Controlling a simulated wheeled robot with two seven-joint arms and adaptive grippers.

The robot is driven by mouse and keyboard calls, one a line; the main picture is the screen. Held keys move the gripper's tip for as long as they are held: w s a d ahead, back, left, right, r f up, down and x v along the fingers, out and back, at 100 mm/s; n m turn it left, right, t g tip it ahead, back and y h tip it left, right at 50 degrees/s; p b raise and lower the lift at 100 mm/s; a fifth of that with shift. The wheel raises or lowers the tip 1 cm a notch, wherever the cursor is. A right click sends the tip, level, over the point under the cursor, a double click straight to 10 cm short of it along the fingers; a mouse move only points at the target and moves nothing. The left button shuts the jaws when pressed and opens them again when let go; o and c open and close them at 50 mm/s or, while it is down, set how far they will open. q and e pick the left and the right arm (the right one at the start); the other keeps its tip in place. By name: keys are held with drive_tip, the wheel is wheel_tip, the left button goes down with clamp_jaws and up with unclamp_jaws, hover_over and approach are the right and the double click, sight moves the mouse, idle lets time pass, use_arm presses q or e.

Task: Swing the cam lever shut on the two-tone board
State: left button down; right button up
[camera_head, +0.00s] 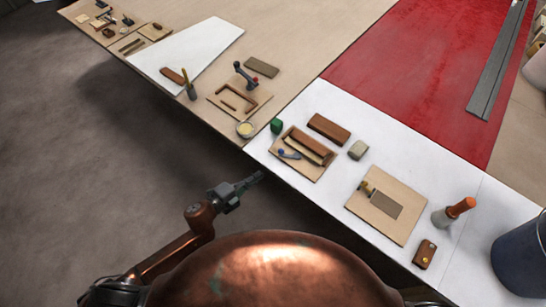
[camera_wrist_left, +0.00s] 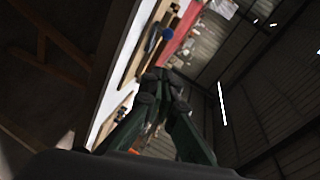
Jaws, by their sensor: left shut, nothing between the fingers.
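A tan and brown board (camera_head: 312,174) lies near the front edge of the white table top. It carries a dark brown block and a pale strip. A small metal lever (camera_head: 291,156) with a blue knob lies low on its near left part; whether it is fully shut I cannot tell. My left gripper (camera_head: 258,176) is shut and empty, off the table edge, to the left of and a little below the board, apart from it. In the left wrist view its fingers (camera_wrist_left: 160,76) meet, and a blue knob (camera_wrist_left: 166,33) shows beyond them. My right gripper is out of view.
A blue bucket (camera_head: 521,262) stands far right.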

use_arm(q)
drive_tip(key=x, duration=0.4)
drive_tip(key=b+x, duration=0.1)
drive_tip(key=x, duration=0.7)
drive_tip(key=shift+w+a, duration=0.35)
drive_tip(key=shift+w, duration=0.65)
drive_tip(key=shift+a, duration=0.1)
